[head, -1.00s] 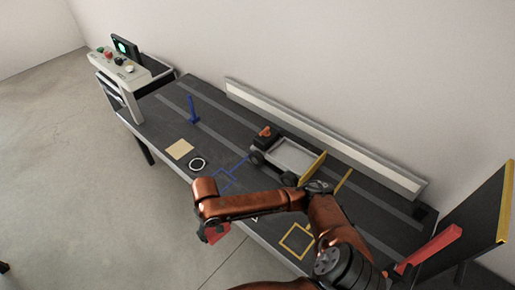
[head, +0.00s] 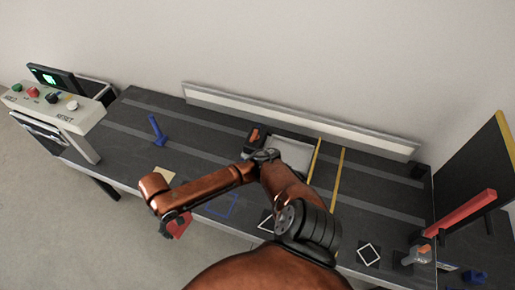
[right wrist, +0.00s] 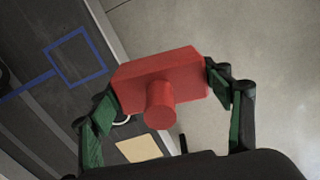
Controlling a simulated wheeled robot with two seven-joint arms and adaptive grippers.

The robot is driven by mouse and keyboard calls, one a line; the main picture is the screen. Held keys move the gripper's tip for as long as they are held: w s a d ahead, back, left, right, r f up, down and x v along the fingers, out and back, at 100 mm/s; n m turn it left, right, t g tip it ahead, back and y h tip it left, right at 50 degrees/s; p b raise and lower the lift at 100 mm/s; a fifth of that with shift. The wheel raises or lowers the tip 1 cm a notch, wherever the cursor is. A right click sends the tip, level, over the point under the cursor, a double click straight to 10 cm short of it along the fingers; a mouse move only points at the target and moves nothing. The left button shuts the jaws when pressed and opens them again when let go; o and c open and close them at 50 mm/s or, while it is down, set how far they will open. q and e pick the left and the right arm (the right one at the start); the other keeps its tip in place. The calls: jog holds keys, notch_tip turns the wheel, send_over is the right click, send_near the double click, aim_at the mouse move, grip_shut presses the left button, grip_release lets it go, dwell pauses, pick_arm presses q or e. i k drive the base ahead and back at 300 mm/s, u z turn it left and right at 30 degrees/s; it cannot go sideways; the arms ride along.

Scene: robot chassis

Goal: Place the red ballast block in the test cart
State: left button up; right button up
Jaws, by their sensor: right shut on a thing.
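The red ballast block (head: 181,225) is held in my right gripper (head: 170,224), low in front of the table's near edge in the head view. In the right wrist view, the block (right wrist: 185,68) with its round knob sits between the two green-padded fingers of the gripper (right wrist: 160,82), which touch its ends. The test cart (head: 291,152) stands on the table near the back rail, with a pale open bed and a dark front end carrying an orange part. My right arm hides its near side. My left gripper is not in view.
A blue post (head: 156,130) stands at left on the dark table (head: 200,145). A control console (head: 55,110) is at far left. A red bar (head: 460,214) and a dark upright panel (head: 475,160) stand at right. A tan pad (right wrist: 138,148) lies near the table edge.

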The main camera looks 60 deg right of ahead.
aim_at(289, 156)
jog(key=z, duration=0.45)
jog(key=i, duration=0.75)
jog(key=z, duration=1.3)
jog(key=i, duration=0.5)
jog(key=z, duration=0.5)
